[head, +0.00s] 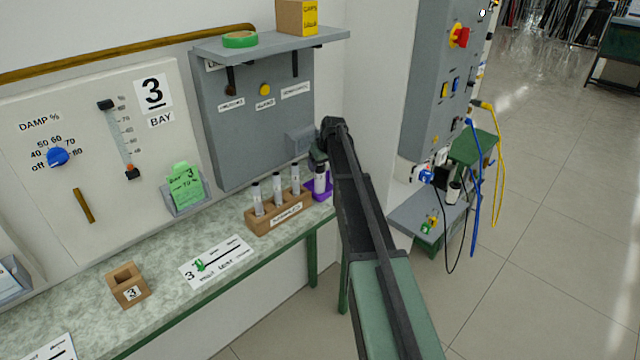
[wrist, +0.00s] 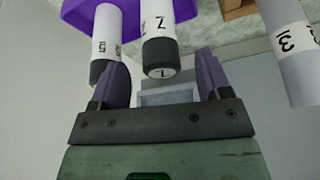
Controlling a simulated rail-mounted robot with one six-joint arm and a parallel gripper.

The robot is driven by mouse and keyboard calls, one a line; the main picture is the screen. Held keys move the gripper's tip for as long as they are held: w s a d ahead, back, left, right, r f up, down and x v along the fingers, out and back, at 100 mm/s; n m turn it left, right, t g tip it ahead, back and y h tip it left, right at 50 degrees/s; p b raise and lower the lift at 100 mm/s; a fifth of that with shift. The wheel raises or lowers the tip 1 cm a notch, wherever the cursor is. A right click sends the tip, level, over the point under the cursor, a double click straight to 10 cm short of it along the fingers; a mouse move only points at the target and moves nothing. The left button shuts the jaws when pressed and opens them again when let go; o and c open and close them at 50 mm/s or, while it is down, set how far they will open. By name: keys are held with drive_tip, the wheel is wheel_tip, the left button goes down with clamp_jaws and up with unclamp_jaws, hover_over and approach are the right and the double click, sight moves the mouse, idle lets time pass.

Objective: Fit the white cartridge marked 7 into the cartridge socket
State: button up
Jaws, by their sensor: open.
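In the wrist view my gripper (wrist: 160,65) is open, with one dark finger on each side of the dark-capped end of a white cartridge marked with what looks like a 7 (wrist: 158,30). I see a gap on both sides of it. A second white cartridge (wrist: 107,35), its mark unclear, stands just left, by the left finger. Both are at a purple holder (wrist: 72,14). In the head view the purple holder (head: 321,194) with a white cartridge (head: 320,180) is partly hidden by my arm; my gripper (head: 318,158) is just above it. I cannot identify the cartridge socket for certain.
A wooden rack (head: 279,218) with several cartridges stands left of the purple holder; a grey cartridge (wrist: 290,55) shows at right in the wrist view. A grey box (head: 299,140) sits on the wall panel behind. A shelf (head: 275,44) overhangs.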

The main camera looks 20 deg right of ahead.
sight(320, 170)
drive_tip(key=b+x, duration=0.4)
drive_tip(key=x, duration=0.1)
drive_tip(key=shift+s+f, duration=0.1)
drive_tip(key=shift+f, duration=0.05)
drive_tip(key=shift+r, duration=0.3)
drive_tip(key=c, duration=1.1)
drive_tip(key=shift+o, duration=0.2)
drive_tip(key=shift+p, duration=0.3)
wheel_tip(320, 170, up, 20)
drive_tip(key=p, duration=2)
